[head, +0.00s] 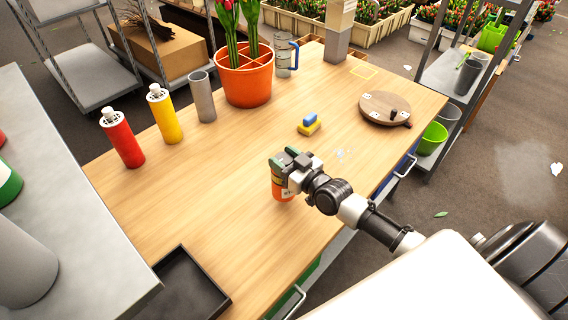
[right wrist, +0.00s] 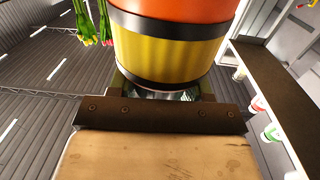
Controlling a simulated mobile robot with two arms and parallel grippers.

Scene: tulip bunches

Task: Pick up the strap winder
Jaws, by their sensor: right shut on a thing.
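My right gripper (head: 289,165) is shut on an orange and yellow cylinder with black bands. In the head view the orange cylinder (head: 281,190) shows below the jaws, over the near right part of the wooden table, with a pale label. In the right wrist view the banded cylinder (right wrist: 172,45) fills the top middle; its lower end is hidden by the gripper. I cannot tell whether its base touches the table. A round wooden disc (head: 374,109) with a dark knob lies at the right of the table. No label names either as the strap winder. My left gripper is out of view.
On the wooden table (head: 225,175) stand a red bottle (head: 124,143), a yellow bottle (head: 165,118), a grey cylinder (head: 202,97) and an orange pot (head: 246,80) with tulips. A sponge (head: 309,125) lies behind the gripper. A black tray (head: 180,290) lies front left. The table middle is clear.

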